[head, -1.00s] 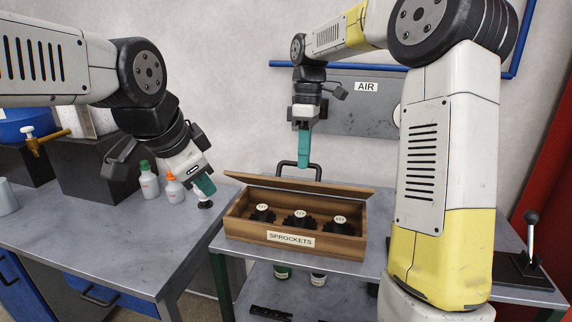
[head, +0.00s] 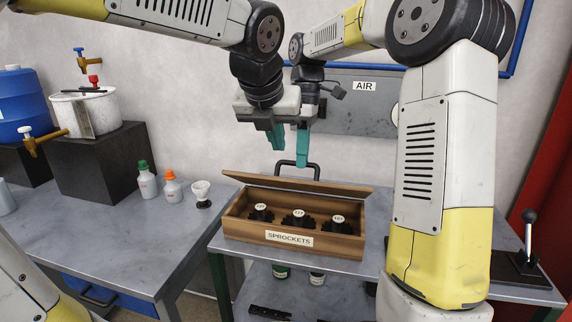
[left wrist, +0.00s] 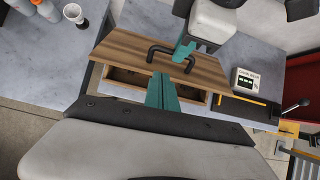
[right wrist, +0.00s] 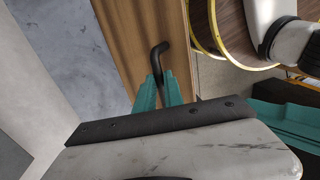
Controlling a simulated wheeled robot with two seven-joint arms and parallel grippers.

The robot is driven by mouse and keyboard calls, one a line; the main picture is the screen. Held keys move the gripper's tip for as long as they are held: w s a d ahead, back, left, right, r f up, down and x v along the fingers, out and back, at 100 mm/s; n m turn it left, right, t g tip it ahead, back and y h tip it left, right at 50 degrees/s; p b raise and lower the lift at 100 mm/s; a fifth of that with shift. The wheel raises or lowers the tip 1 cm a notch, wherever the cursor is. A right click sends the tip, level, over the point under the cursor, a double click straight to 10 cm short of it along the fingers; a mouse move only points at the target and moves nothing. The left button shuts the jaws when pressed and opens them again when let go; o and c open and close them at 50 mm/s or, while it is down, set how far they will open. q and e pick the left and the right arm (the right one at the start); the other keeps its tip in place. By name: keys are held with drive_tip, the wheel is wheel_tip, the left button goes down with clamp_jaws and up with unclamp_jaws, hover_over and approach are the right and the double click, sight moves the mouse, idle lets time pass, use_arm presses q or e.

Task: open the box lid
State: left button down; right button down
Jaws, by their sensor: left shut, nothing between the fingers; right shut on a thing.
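The wooden box (head: 244,228) labelled SPROCKETS stands on the grey table, with sprockets inside. Its lid (head: 335,186) is tilted partly up, seen nearly edge-on in the head view; the left wrist view shows the lid's broad face (left wrist: 125,50) and a dark gap below it. My right gripper (head: 303,162) is shut on the lid's black handle (head: 284,172); the handle shows between the fingers in the right wrist view (right wrist: 160,50). My left gripper (head: 277,142) is shut and empty, just left of the right gripper and above the lid, apart from the handle.
On the left bench are two bottles (head: 148,182) (head: 172,189), a white cup on a black base (head: 202,192), and a white bucket (head: 88,112) on a dark block. A lever (head: 529,235) stands at the right. A small display device (left wrist: 247,82) sits beside the box.

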sight(289, 162)
drive_tip(key=shift+w+d+f, duration=0.15)
drive_tip(key=shift+d+f, duration=0.1)
use_arm(q)
drive_tip(key=shift+m, duration=0.4)
drive_tip(key=x, duration=1)
drive_tip(key=shift+w+d, duration=0.15)
drive_tip(key=shift+d, duration=0.1)
drive_tip(key=shift+r, duration=0.1)
drive_tip(key=shift+w+d+r, duration=0.15)
drive_tip(key=shift+w+r, duration=0.1)
drive_tip(key=shift+w, duration=0.2)
drive_tip(key=shift+w+d+r, duration=0.15)
drive_tip(key=shift+w+r, duration=0.1)
drive_tip(key=shift+w, duration=0.25)
use_arm(e)
drive_tip(key=shift+a, duration=0.1)
drive_tip(key=c, duration=1.5)
unclamp_jaws()
drive_tip(key=shift+o, duration=0.2)
drive_tip(key=shift+r, duration=0.1)
use_arm(q)
drive_tip(key=shift+f, duration=0.1)
